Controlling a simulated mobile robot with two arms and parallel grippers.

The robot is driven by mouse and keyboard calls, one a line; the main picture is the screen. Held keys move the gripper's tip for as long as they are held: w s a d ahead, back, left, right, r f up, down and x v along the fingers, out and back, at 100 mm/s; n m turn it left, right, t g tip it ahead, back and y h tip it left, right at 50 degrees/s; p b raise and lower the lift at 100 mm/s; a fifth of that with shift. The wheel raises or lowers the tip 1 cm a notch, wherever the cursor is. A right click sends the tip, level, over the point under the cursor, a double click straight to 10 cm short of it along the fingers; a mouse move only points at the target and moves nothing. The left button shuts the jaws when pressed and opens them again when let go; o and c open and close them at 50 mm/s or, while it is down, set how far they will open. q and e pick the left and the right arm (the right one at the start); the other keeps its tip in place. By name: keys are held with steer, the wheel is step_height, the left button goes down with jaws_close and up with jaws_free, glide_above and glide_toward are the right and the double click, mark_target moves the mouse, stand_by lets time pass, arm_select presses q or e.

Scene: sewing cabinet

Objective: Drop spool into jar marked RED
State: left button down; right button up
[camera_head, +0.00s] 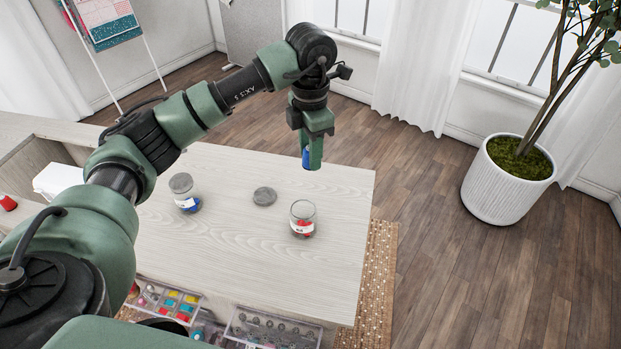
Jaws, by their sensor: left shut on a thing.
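My left gripper (312,163) is above the far right part of the table. It is shut on a small blue thing, apparently the spool (305,157), which its fingers partly cover. An open glass jar (303,218) with red things inside and a white label stands on the table, below the gripper in the picture and apart from it. The label is too small to read. A second glass jar (185,193) with blue things inside stands to the left with a grey lid on. A loose round grey lid (264,196) lies between the jars. My right gripper is out of view.
The pale wooden tabletop (250,255) is clear around the jars. Open trays (272,328) with small sewing items stick out at its front edge. A red spool (8,203) lies at the far left. A potted plant (500,192) stands on the floor at right.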

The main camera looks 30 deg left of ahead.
arm_select(q)
step_height(320, 180, up, 6)
steer(key=shift+b, duration=0.4)
